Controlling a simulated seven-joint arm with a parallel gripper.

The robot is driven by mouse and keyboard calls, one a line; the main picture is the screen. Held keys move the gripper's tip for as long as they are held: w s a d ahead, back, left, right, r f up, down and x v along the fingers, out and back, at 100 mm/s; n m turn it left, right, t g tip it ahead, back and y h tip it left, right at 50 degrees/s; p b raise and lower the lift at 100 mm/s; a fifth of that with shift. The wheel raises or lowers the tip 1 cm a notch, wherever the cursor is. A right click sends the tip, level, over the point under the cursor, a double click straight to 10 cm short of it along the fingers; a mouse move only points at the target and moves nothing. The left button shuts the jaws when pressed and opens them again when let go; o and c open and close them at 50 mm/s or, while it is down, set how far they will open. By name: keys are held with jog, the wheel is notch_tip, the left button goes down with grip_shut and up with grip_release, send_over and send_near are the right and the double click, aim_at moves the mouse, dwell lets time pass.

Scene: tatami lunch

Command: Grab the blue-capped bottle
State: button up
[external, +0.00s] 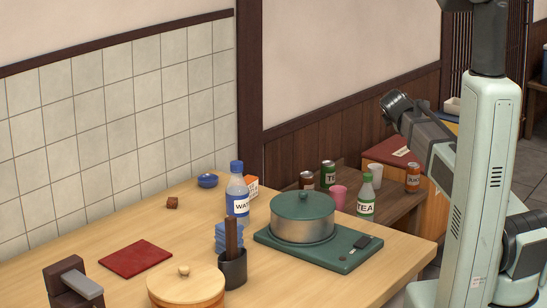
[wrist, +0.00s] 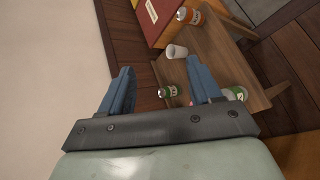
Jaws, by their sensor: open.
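The blue-capped bottle (external: 238,206) is clear with a blue "WAT…" label. It stands upright on the light wooden table in the external view, left of the green pot. I do not see it in the wrist view. My gripper (wrist: 160,67) is open in the wrist view, its two blue fingers apart with nothing held between them. It points toward the low wooden bench with cans and cups, away from the bottle. In the external view my arm is at the right, well apart from the bottle; its fingers cannot be made out there.
A green pot (external: 302,216) on a green board (external: 270,238) stands right of the bottle. A dark utensil holder (external: 233,270) and blue stack (external: 224,241) stand in front. An orange-white box (external: 252,185) is close behind. A green-capped tea bottle (external: 366,198) stands on the bench.

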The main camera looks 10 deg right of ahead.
jog(key=s+a+r+n+t, duration=0.1)
jog(key=s+a+r+n, duration=0.1)
jog(key=a, duration=0.4)
jog(key=s+a+r+n, duration=0.1)
jog(key=a+n, duration=0.1)
jog(key=a, duration=0.4)
notch_tip(320, 180, up, 3)
jog(key=n+t+y, duration=0.6)
jog(key=n, duration=0.7)
send_over(236, 176)
jog(key=s, duration=0.4)
jog(key=shift+d+f, duration=0.15)
jog(key=shift+f, duration=3.1)
jog(key=w, duration=0.5)
jog(key=shift+w, duration=0.1)
grip_shut()
